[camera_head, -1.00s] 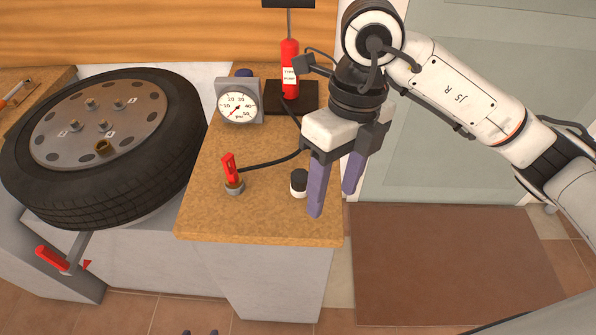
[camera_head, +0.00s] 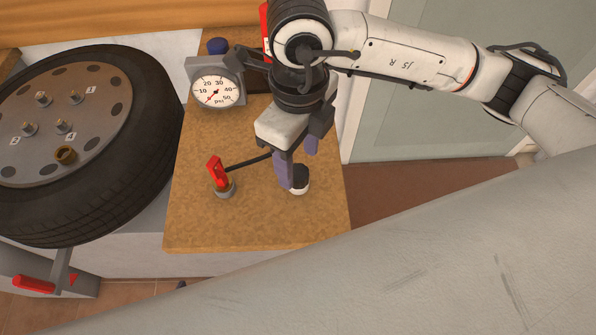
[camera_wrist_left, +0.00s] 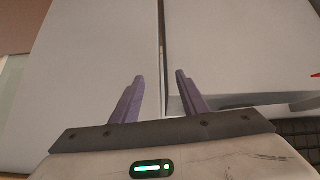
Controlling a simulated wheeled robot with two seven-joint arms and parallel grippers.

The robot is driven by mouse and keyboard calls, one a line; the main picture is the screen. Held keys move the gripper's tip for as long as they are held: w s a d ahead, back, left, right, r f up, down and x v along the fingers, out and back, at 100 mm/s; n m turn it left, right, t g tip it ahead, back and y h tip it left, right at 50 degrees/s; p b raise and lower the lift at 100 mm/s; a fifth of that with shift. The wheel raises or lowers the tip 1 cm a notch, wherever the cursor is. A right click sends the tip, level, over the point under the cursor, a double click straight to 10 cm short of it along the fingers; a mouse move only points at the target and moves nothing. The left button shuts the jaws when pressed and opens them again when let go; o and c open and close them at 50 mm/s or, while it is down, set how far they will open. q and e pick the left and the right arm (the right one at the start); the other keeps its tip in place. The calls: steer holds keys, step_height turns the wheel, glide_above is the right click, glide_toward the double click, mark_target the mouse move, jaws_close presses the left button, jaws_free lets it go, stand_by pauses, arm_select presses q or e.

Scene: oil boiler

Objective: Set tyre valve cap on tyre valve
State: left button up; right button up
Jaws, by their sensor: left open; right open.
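A small black cap-like piece (camera_head: 300,174) sits on a white round base on the wooden bench; it looks like the valve cap. My right gripper (camera_head: 297,170) is open and pointing down, with one finger left of the black piece and the other behind it; I cannot tell whether they touch it. The tyre (camera_head: 150,130) lies on its side at the left. My left gripper (camera_wrist_left: 160,76) is open and empty in the left wrist view, before pale grey panels.
A red hose head (camera_head: 216,171) stands in a grey holder left of my right gripper. A pressure gauge (camera_head: 215,92) stands behind it. A red handle (camera_head: 34,284) juts out below the tyre. The bench top (camera_head: 230,225) is clear in front.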

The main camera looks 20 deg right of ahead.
mark_target(299, 172)
steer(key=shift+f, duration=1.9)
steer(key=c, duration=1.1)
steer(key=shift+c, duration=0.2)
steer(key=shift+r, duration=0.1)
step_height(299, 172, up, 10)
